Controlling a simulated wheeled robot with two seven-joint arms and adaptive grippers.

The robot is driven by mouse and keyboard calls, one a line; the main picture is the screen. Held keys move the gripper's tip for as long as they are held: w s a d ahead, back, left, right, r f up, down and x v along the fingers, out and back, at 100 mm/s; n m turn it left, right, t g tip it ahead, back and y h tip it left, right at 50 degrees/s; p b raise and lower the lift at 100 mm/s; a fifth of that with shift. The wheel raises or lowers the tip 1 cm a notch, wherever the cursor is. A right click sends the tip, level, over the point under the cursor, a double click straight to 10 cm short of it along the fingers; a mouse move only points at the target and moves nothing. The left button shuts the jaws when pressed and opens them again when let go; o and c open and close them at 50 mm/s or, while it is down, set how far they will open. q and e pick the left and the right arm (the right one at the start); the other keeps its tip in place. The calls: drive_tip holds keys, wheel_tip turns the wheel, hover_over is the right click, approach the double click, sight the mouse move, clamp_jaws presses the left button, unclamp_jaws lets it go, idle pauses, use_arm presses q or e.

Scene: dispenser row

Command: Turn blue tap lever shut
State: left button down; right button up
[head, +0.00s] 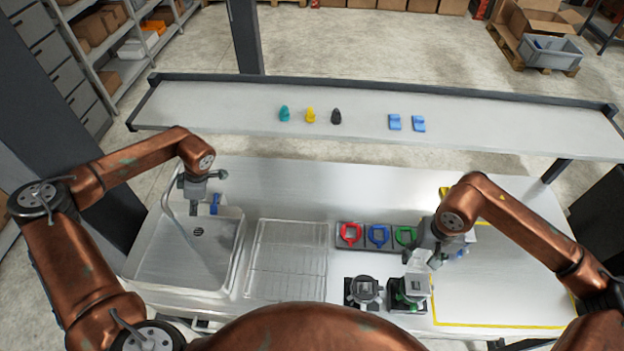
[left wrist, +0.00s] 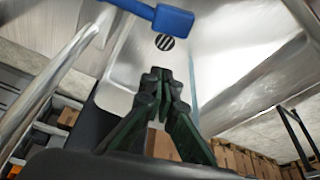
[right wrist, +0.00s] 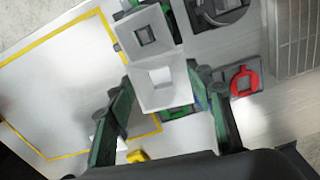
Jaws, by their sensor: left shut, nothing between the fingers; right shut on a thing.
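The blue tap lever (head: 214,204) is at the tap over the sink (head: 150,262) on the left. The lever also shows large at the top of the left wrist view (left wrist: 172,20). My left gripper (left wrist: 163,76) is shut and empty, apart from the lever in that picture. In the head view it is by the tap, with its fingertips hard to make out. A thin pale blue line runs down past the fingertips; I cannot tell whether it is water. My right gripper (right wrist: 160,78) is shut on a grey square funnel (right wrist: 163,88) at the dispenser row.
A wire rack (head: 285,260) lies right of the sink. A tray holds red (head: 350,235), blue (head: 377,236) and green (head: 405,236) ring-shaped pieces. Another dark device (head: 363,291) stands at the front. A raised shelf (head: 220,110) with small coloured objects runs behind.

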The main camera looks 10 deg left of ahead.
sight(215, 204)
use_arm(q)
drive_tip(key=d, duration=0.1)
drive_tip(key=w+d, duration=0.1)
drive_tip(key=d, duration=0.1)
drive_tip(key=shift+w+d+f, duration=0.15)
drive_tip(key=shift+w+d, duration=0.1)
drive_tip(key=shift+d, duration=0.05)
use_arm(e)
drive_tip(key=shift+f, duration=0.45)
